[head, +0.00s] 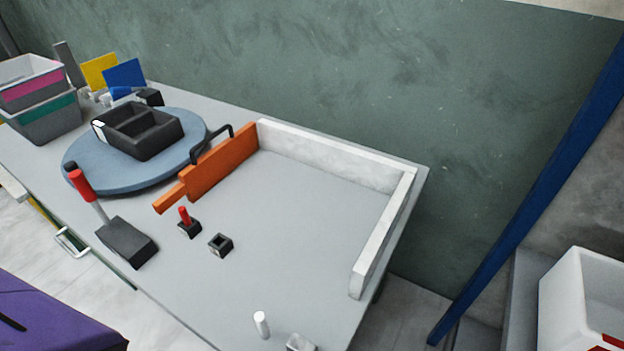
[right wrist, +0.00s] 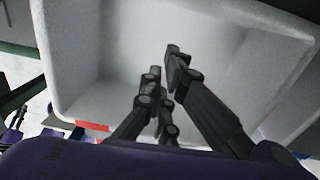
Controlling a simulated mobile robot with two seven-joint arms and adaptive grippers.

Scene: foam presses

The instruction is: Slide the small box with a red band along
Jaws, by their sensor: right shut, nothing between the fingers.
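A white bin (head: 562,290) with red patches stands at the lower right of the head view, cut off by the picture edge. In the right wrist view a white bin (right wrist: 70,60) fills much of the picture, with a red strip (right wrist: 92,126) on its near rim. I cannot tell whether this is the box with a red band; no other box with a plain red band shows. My right gripper (right wrist: 164,62) is shut and empty, seen against the bin's inside; its depth is unclear. My left gripper is not in view.
The grey table (head: 310,210) has a clear middle, bounded by an orange barrier (head: 222,162) and a white ledge (head: 385,235). A blue turntable (head: 85,172) carries a black divided tray (head: 150,145). Banded bins (head: 45,125) stand at left. A blue post (head: 540,190) rises near the white bin.

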